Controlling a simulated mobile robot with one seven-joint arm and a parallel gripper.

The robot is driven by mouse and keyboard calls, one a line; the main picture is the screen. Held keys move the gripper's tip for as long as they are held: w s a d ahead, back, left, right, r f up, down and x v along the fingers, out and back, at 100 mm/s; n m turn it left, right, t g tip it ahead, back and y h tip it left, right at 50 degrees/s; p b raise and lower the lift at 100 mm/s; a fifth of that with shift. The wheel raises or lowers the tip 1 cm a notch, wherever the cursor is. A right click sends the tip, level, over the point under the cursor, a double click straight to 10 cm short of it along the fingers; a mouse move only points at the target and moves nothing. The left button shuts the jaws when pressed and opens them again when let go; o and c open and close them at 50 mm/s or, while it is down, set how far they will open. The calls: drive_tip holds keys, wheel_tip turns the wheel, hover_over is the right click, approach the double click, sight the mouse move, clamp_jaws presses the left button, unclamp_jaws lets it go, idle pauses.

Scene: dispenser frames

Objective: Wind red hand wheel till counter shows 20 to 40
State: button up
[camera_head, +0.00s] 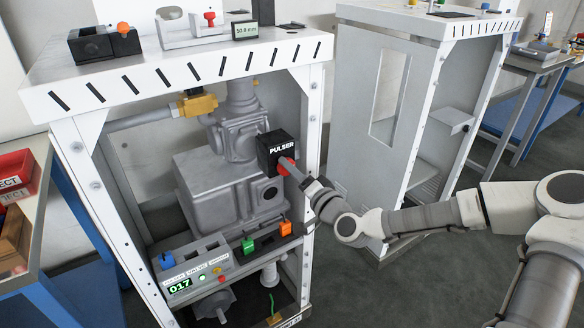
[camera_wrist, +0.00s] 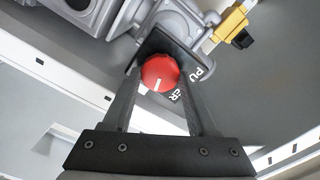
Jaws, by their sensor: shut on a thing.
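The red hand wheel (camera_head: 286,166) sits on the side of the black box marked PULSER (camera_head: 277,145) inside the left white frame. In the wrist view the wheel (camera_wrist: 159,73) is a round red knob with a white mark pointing down the picture. My gripper (camera_head: 295,172) is shut on the wheel, with one finger on each side of it in the wrist view (camera_wrist: 160,85). The green counter (camera_head: 180,286) at the front bottom of the frame reads 017.
A panel with blue, green (camera_head: 248,245) and orange (camera_head: 285,228) pieces stands below the pulser. A yellow fitting (camera_head: 197,103) is on the pipe. The frame's white right post (camera_head: 309,130) is close to my gripper. A second white cabinet (camera_head: 400,90) stands behind my arm.

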drive_tip(key=shift+f+m+p, duration=0.1)
drive_tip(key=shift+m+p, duration=0.3)
drive_tip(key=shift+m, duration=1.6)
drive_tip(key=o, duration=1.4)
drive_tip(key=shift+s+d, duration=0.1)
drive_tip(key=p+v, duration=0.8)
drive_tip(key=v, duration=0.9)
drive_tip(key=shift+d, duration=0.1)
